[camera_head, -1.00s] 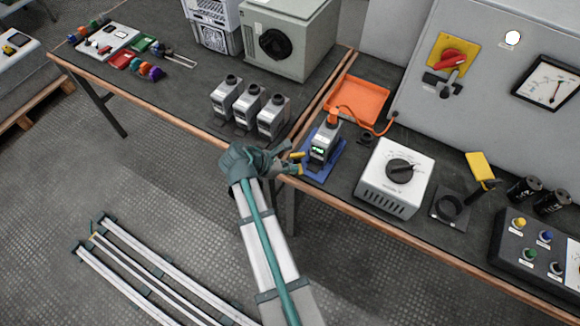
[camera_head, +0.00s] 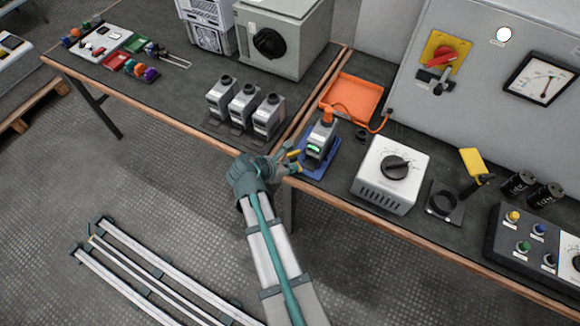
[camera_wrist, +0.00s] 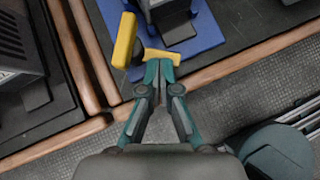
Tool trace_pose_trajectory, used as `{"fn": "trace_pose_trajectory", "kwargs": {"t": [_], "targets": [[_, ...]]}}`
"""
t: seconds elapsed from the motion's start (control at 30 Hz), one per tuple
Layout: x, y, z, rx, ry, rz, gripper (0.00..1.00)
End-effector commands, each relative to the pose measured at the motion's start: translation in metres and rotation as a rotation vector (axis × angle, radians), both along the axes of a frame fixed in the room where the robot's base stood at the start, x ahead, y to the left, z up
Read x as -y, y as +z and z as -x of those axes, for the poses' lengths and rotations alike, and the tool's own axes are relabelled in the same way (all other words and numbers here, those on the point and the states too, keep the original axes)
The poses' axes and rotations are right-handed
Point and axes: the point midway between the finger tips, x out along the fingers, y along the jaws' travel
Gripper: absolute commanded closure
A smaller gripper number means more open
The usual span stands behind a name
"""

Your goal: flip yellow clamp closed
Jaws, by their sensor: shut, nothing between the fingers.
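The yellow clamp (camera_head: 293,154) is at the left edge of the blue base plate (camera_head: 322,168), beside a grey device (camera_head: 319,141) with an orange top and a green lit display. In the wrist view the clamp shows as an upright yellow lever (camera_wrist: 124,40) and a short yellow piece (camera_wrist: 163,57) lying across to its right. My gripper (camera_wrist: 163,66) is shut and empty. Its fingertips are at the short yellow piece, overlapping its near edge; I cannot tell whether they touch. In the head view my gripper (camera_head: 284,160) is just left of the clamp.
Several grey devices (camera_head: 245,105) stand on the left bench. An orange tray (camera_head: 352,96) lies behind the blue plate, with an orange cable running from it. A white dial box (camera_head: 391,175) stands to the right. The bench's wooden front edge (camera_head: 345,207) runs close by my gripper.

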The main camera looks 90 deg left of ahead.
Motion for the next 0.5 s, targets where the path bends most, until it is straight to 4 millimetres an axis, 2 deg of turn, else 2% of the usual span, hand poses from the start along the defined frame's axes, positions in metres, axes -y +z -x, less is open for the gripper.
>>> {"fn": "trace_pose_trajectory", "kwargs": {"t": [0.5], "targets": [[0.0014, -0.0001, -0.0034, 0.0, 0.073, 0.001, 1.0]]}}
